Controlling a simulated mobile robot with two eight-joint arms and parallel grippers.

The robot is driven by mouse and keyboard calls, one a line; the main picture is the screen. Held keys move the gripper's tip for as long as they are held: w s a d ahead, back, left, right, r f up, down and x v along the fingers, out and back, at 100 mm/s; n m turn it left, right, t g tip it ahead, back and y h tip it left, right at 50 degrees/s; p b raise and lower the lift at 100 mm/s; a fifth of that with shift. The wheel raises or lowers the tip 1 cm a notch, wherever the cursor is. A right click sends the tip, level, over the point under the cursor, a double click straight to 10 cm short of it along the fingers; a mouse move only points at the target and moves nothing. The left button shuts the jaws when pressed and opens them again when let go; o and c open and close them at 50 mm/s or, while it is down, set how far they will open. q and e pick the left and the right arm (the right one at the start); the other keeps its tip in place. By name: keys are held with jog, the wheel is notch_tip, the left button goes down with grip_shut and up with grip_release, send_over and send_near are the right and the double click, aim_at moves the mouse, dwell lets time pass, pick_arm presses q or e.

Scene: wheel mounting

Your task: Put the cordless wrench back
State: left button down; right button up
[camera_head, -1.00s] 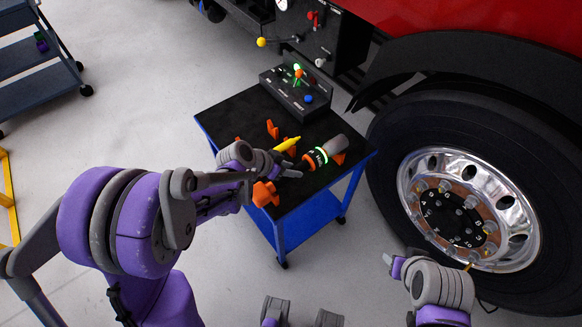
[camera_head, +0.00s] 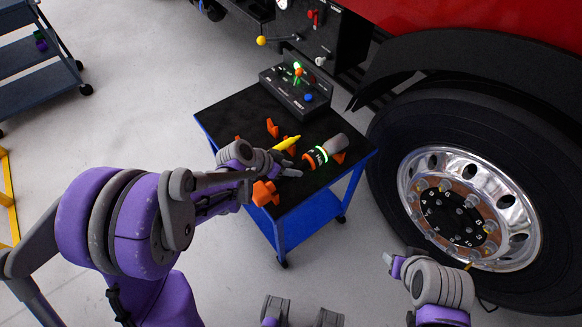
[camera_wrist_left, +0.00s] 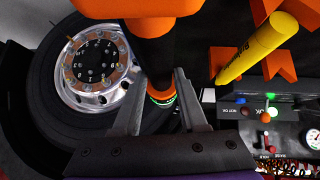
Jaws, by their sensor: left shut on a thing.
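The cordless wrench (camera_head: 325,151) has a dark body, a grey end, orange parts and a lit green ring. It lies at the front right of the black-topped blue cart (camera_head: 228,112), by an orange holder (camera_head: 340,158). My left gripper (camera_wrist_left: 158,98) is shut on its dark handle; in the left wrist view the handle (camera_wrist_left: 152,50) runs between the fingers, with a wide orange end at the top. In the head view my left arm hides part of the wrench. My right gripper (camera_head: 390,262) is low at the right, apart from the wheel; its jaws are unclear.
A yellow tool (camera_head: 287,143) lies close beside the wrench; it also shows in the left wrist view (camera_wrist_left: 250,48). A control box (camera_head: 297,92) stands at the cart's back. The truck wheel (camera_head: 465,210) is right of the cart. Open floor lies in front.

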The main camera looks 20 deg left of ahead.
pick_arm(q)
jog(key=shift+f+b, duration=0.45)
jog(key=shift+f, duration=0.1)
jog(key=shift+c, duration=1.8)
grip_release()
jog(key=p+v, duration=0.1)
jog(key=v, duration=0.9)
jog(key=shift+s+a+r, duration=0.15)
jog(key=shift+a+r, duration=0.05)
jog(key=shift+r, duration=0.1)
jog(key=s+r+n+y+p, duration=0.2)
jog(key=s+r+n+y, duration=0.1)
jog(key=s, duration=0.4)
jog(key=s+r+n+y+p, duration=0.2)
jog(key=s+r+n+y, duration=0.1)
jog(key=s, duration=0.5)
jog(key=shift+s+d+n+g, duration=0.2)
jog(key=shift+s+n+g, duration=0.1)
jog(key=shift+n, duration=0.2)
